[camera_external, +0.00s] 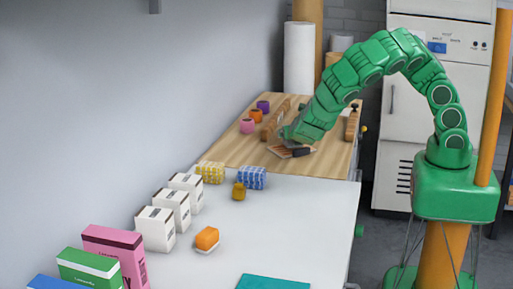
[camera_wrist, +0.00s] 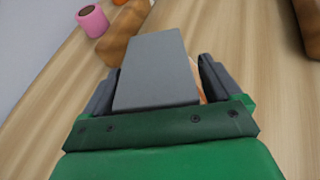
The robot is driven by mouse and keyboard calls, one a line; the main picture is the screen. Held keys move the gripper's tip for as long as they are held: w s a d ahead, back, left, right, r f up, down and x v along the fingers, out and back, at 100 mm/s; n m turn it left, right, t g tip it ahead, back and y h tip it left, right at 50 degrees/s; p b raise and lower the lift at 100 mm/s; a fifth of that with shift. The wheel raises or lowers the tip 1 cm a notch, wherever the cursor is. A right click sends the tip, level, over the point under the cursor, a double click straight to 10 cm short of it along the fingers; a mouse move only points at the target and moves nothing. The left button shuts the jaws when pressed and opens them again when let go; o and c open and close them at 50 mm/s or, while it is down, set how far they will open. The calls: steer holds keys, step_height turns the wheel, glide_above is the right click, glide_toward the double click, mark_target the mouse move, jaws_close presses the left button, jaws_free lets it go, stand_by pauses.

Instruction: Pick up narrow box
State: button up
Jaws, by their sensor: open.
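A plain grey narrow box (camera_wrist: 152,62) fills the middle of the wrist view, between my gripper's two dark fingers. My gripper (camera_wrist: 157,74) is open, with one finger on each side of the box; I cannot tell whether either touches it. The box hides part of the left finger and the wood below. In the external view, my gripper (camera_external: 291,146) is low over the wooden worktop (camera_external: 230,150), beside a flat tan piece (camera_external: 283,151). The box is hard to make out there.
A brown wooden block (camera_wrist: 125,38) lies just beyond the box, with a pink cup (camera_wrist: 92,21) behind it. Another brown block (camera_external: 352,121) is right of my gripper. White cartons (camera_external: 156,229) and patterned boxes (camera_external: 251,178) stand on the nearer white table (camera_external: 290,230).

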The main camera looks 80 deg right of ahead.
steer(key=shift+w+d+f, duration=0.1)
steer(key=shift+d, duration=0.05)
steer(key=c, duration=1.2)
steer(key=shift+r, duration=4.75)
steer(key=shift+c, duration=0.2)
steer(key=shift+r, duration=0.1)
